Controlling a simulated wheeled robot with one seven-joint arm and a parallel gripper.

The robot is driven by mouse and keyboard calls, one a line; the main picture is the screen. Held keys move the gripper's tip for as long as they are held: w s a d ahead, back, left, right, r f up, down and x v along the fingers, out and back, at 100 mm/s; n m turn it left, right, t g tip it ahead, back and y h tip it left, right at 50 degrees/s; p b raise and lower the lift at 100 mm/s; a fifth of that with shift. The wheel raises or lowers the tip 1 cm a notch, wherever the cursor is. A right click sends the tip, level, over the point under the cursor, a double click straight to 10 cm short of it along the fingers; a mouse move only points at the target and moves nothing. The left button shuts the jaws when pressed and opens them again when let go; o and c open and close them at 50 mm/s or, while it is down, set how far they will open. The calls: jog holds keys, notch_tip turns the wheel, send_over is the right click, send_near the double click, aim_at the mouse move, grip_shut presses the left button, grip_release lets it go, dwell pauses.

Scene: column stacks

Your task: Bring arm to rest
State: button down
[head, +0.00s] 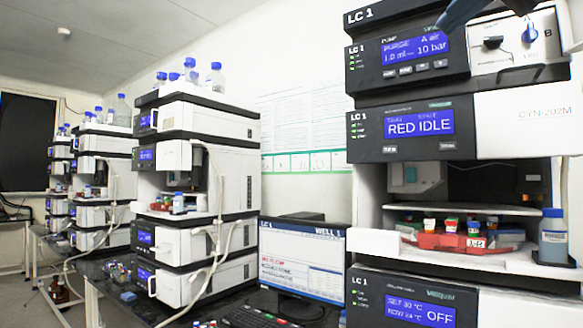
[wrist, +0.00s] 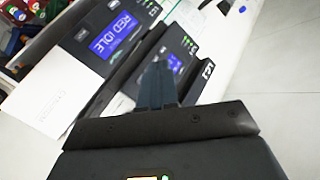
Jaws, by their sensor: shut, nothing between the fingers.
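My gripper (wrist: 157,68) shows in the wrist view with its dark fingers together and nothing between them. It points toward the front of the LC 1 stack, whose RED IDLE display (wrist: 117,34) appears tilted there. In the head view, a dark part of my arm or gripper (head: 458,12) reaches in from the top edge, in front of the pump module (head: 402,72) of LC 1. The rest of my arm is out of view.
The LC 1 stack (head: 532,122) fills the right side. Its open bay holds a red tray of vials (head: 455,241) and a blue-capped bottle (head: 553,240). A monitor (head: 300,262) stands left of it. More stacks (head: 205,125) line the left bench.

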jog(key=w+d+f+t+y, duration=0.15)
jog(key=w+f, duration=0.25)
jog(key=f, duration=0.6)
jog(key=w+f+y, duration=0.2)
jog(key=w+f, duration=0.2)
jog(key=f, duration=0.7)
jog(key=s+a+f+m+t+h, duration=0.1)
jog(key=s+f+m+h, duration=0.15)
jog(key=f, duration=0.95)
jog(key=s+f+m+h, duration=0.1)
jog(key=s+f, duration=0.3)
jog(key=f, duration=0.8)
jog(key=s+a+f+n+g+h, duration=0.1)
jog(key=s+f+n+g+h, duration=0.15)
jog(key=s+f, duration=1.4)
jog(key=s+f+n+g, duration=0.1)
jog(key=s+n, duration=0.5)
jog(key=s, duration=1.8)
jog(key=shift+s+d+f+h, duration=0.25)
jog(key=shift+d+f+h, duration=0.1)
jog(key=shift+d, duration=0.05)
jog(key=c, duration=1.8)
grip_release()
